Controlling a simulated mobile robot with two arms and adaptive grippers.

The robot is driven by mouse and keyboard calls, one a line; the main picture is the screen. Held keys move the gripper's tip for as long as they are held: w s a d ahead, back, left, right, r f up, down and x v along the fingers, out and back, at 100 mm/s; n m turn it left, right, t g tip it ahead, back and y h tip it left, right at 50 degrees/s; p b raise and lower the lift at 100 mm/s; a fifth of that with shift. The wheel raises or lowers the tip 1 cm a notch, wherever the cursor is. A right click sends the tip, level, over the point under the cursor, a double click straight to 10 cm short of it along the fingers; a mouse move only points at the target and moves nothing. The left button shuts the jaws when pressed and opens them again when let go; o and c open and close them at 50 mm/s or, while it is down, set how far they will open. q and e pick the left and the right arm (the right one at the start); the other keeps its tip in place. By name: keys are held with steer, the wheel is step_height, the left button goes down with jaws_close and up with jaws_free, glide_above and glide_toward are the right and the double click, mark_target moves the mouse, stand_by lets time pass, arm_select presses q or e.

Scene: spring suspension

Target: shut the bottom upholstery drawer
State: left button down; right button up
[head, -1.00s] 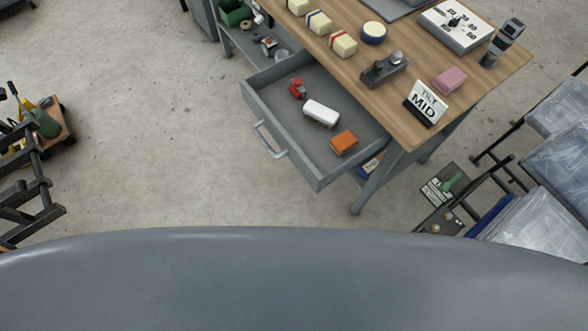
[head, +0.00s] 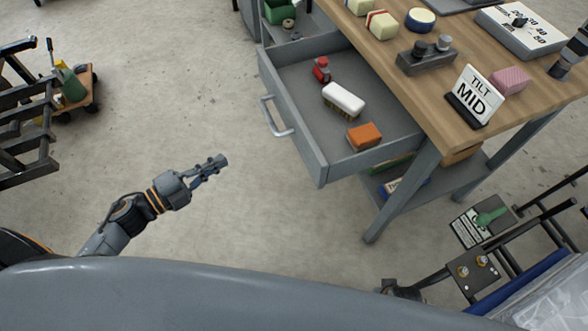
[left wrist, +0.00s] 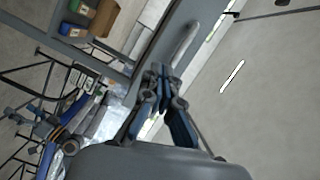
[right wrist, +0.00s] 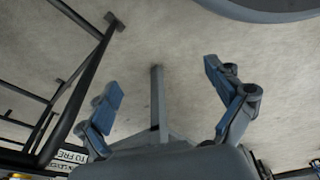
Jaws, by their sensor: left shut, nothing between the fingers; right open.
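The grey drawer (head: 298,143) stands pulled out from under the wooden-topped bench, its bar handle (head: 272,117) facing left. It holds a red item (head: 321,69), a white brush (head: 344,99) and an orange block (head: 364,136). No other drawer shows in the head view. My left gripper (head: 216,164) is shut and empty, over the floor to the lower left of the drawer front and apart from it. In the left wrist view, its closed fingers (left wrist: 161,84) point toward a grey panel with a bar handle (left wrist: 184,45). My right gripper (right wrist: 168,92) is open and empty above the floor.
The bench top (head: 440,95) holds a "TILT MID" sign (head: 475,97), a pink block (head: 509,80) and several other items. A cart (head: 78,92) stands at the left, a black frame (head: 520,225) at the lower right. The floor (head: 240,225) before the drawer is clear.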

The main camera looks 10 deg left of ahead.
arm_select(q)
steer(key=s+d+r+m+g+h+b, duration=0.2)
steer(key=s+d+r+m+g+h, duration=0.2)
steer(key=d+m, duration=0.15)
glide_toward(303, 147)
steer(key=shift+m, duration=0.45)
steer(key=x, duration=0.5)
steer(key=shift+w+d+f+p, duration=0.2)
steer(key=shift+p, duration=0.2)
steer(key=shift+x, duration=0.75)
arm_select(e)
steer(key=shift+w+a+f, duration=0.1)
steer(key=shift+w+f, duration=0.2)
steer(key=shift+w, duration=0.1)
